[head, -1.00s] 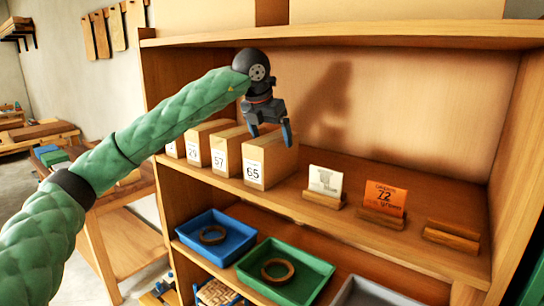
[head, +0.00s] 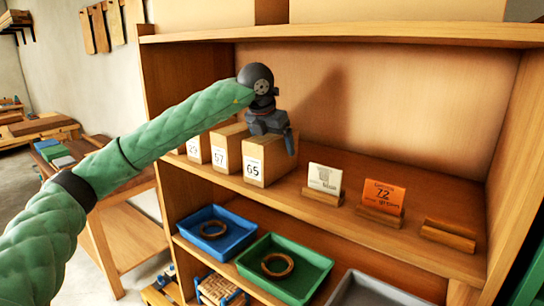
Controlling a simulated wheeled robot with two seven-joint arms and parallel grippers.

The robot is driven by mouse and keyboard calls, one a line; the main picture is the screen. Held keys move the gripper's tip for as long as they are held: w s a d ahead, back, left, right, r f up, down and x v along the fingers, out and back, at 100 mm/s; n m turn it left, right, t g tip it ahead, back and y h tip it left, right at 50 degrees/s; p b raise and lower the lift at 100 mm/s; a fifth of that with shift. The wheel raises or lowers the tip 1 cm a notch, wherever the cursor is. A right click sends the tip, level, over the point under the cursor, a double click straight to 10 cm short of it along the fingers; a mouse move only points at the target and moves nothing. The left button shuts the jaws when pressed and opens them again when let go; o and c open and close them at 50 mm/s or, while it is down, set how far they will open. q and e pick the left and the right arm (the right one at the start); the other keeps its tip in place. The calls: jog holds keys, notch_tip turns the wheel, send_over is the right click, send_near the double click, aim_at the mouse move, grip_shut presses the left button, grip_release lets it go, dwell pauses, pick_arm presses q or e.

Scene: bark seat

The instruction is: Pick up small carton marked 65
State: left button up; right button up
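The small carton marked 65 (head: 256,168) is a tan box with a white label, standing upright on the middle shelf at the right end of a row of cartons. My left gripper (head: 270,133) is directly above it, pointing down, low over its top. The other finger is mostly hidden near the carton's top, so contact cannot be made out. The fingers look spread apart. My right gripper is not in view.
Carton 57 (head: 226,152) stands close on the left of carton 65, with carton 29 (head: 197,148) beyond. Card holders with a white card (head: 324,180) and an orange card (head: 383,196) stand to the right. The upper shelf (head: 340,32) lies above; blue (head: 212,247) and green (head: 300,283) trays below.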

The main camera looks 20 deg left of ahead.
pick_arm(q)
jog(key=shift+f+b, duration=0.25)
jog(key=shift+b, duration=0.15)
dwell(0.3)
jog(key=shift+c, duration=0.2)
jog(key=c, duration=1.2)
jog(key=shift+r, duration=0.1)
